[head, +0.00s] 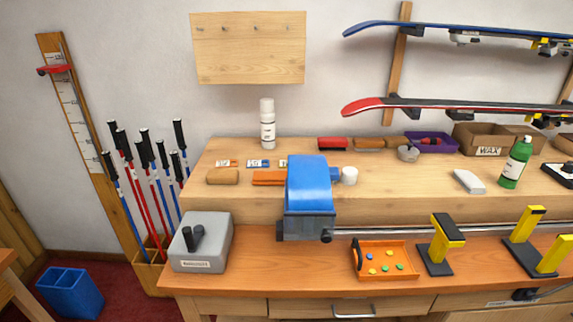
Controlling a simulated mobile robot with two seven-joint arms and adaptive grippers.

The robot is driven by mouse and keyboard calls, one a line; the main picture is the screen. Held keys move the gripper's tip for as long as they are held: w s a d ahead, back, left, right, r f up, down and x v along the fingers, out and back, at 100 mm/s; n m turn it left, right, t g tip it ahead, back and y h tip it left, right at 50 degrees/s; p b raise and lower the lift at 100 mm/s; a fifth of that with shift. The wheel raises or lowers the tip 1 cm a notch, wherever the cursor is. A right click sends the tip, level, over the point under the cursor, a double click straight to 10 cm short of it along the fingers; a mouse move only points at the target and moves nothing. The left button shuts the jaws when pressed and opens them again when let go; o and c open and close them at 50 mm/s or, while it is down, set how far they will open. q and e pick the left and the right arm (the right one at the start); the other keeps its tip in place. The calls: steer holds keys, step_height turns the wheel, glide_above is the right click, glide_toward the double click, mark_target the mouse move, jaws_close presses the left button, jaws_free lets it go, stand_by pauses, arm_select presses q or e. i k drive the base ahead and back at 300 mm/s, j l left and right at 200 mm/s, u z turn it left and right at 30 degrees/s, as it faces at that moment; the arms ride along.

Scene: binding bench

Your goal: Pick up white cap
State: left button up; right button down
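A small white cylindrical piece (349,176), which looks like a cap, stands on the raised wooden shelf of the bench, just right of the large blue device. A white bottle (268,130) with a white top stands upright further back, against the wall. I cannot tell from this view whether the small white piece belongs to a bottle. Neither of my grippers is in view.
The blue device (308,185) stands at the bench's front middle, close left of the white piece. A green bottle (515,163) and white block (468,181) are at right. An orange tray (385,273) lies in front. The shelf between white piece and block is clear.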

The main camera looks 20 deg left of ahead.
mark_target(349, 174)
steer(key=i+l+u, duration=0.35)
steer(key=i, duration=0.2)
steer(key=i+l+u, duration=0.3)
steer(key=i+l, duration=0.25)
steer(key=l, duration=0.05)
